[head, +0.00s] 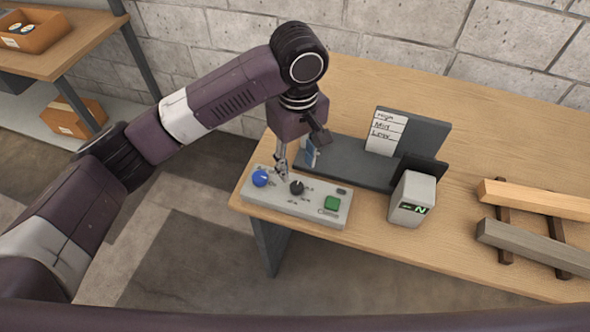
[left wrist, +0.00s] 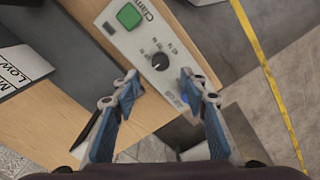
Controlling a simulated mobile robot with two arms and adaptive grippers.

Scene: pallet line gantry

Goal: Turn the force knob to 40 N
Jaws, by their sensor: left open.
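A light grey control box (head: 320,208) sits at the table's near left edge. It carries a blue knob (head: 260,177), a small black knob (head: 297,187) and a green button (head: 332,203). My left gripper (head: 283,172) is above the box, close to the black knob. In the left wrist view the two blue-padded fingers (left wrist: 157,90) are apart, with nothing between them. The black knob (left wrist: 160,61) shows just beyond the fingertips, with small scale marks around it. The blue knob is mostly hidden there behind a finger. My right gripper does not show.
A dark grey fixture (head: 350,162) with a card reading High, Mid, Low (head: 387,132) stands behind the box. A small display unit (head: 411,199) showing "N" stands to the right. Wooden beams (head: 535,245) lie farther right. The table's front edge is close.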

